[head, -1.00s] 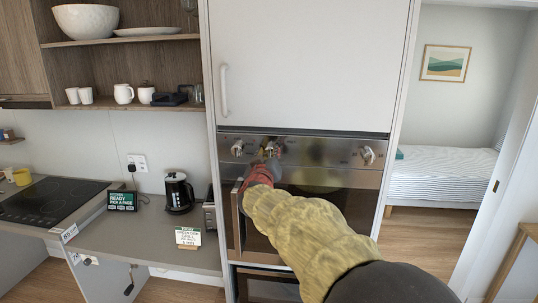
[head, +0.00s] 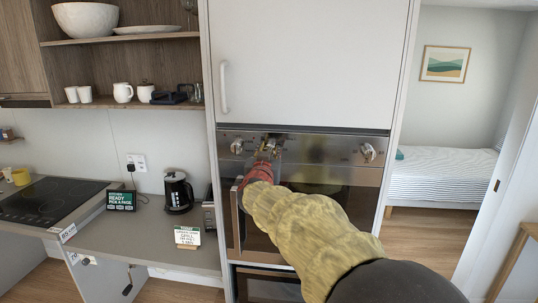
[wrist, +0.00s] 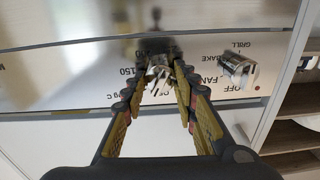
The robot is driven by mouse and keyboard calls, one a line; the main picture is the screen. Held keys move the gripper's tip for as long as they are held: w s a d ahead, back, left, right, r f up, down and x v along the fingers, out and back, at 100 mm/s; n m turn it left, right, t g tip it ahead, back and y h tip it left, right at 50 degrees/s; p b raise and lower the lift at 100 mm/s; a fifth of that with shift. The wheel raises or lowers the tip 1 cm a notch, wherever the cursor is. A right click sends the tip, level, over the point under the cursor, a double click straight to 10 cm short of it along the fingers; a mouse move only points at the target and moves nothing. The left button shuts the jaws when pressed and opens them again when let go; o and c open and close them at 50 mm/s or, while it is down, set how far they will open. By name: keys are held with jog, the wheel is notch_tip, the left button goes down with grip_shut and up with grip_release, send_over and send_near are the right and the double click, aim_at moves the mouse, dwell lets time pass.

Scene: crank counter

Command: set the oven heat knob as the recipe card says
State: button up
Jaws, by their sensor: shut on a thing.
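The oven (head: 320,210) has a steel control panel with a knob at the left (head: 237,146), a knob at the middle left and a knob at the right (head: 367,152). My gripper (head: 268,152) is at the middle-left knob and shut on it. In the wrist view this heat knob (wrist: 158,74) sits between my fingertips, with "150" and "OFF" printed near it. The other knob (wrist: 238,68), marked GRILL, BAKE, FAN and OFF, is beside it, apart from my fingers. The recipe card (head: 187,236) stands on the counter; its small text is hard to read, perhaps "GRILL" on one line.
A green-framed sign (head: 121,200) reads "READY PICK A PAGE". A black kettle (head: 177,192) and a toaster (head: 208,216) stand on the counter left of the oven. The oven door handle (head: 238,215) juts out below my gripper. A hob (head: 45,200) is at far left.

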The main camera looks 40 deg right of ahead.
jog(key=m+b, duration=0.2)
jog(key=m, duration=0.2)
jog(key=shift+f+m, duration=0.15)
jog(key=shift+m, duration=0.25)
jog(key=m+b, duration=0.2)
jog(key=m, duration=0.2)
jog(key=shift+m, duration=0.3)
jog(key=m+b, duration=0.3)
jog(key=m, duration=0.1)
jog(key=shift+f+m+g, duration=0.1)
jog(key=shift+m+g, duration=0.2)
jog(key=shift+m, duration=0.1)
jog(key=m+b, duration=0.2)
jog(key=m, duration=0.1)
jog(key=shift+f+m, duration=0.1)
jog(key=shift+m, duration=0.2)
jog(key=m+b, duration=0.2)
jog(key=m, duration=0.2)
jog(key=shift+m+h, duration=0.3)
jog(key=shift+m, duration=0.1)
jog(key=m+b, duration=0.2)
jog(key=m, duration=0.2)
jog(key=shift+f+b, duration=0.1)
jog(key=shift+b, duration=0.3)
jog(key=m+b, duration=0.2)
jog(key=m, duration=0.2)
jog(key=shift+w+m+b, duration=0.1)
jog(key=shift+m+b, duration=0.85)
jog(key=shift+m, duration=1.15)
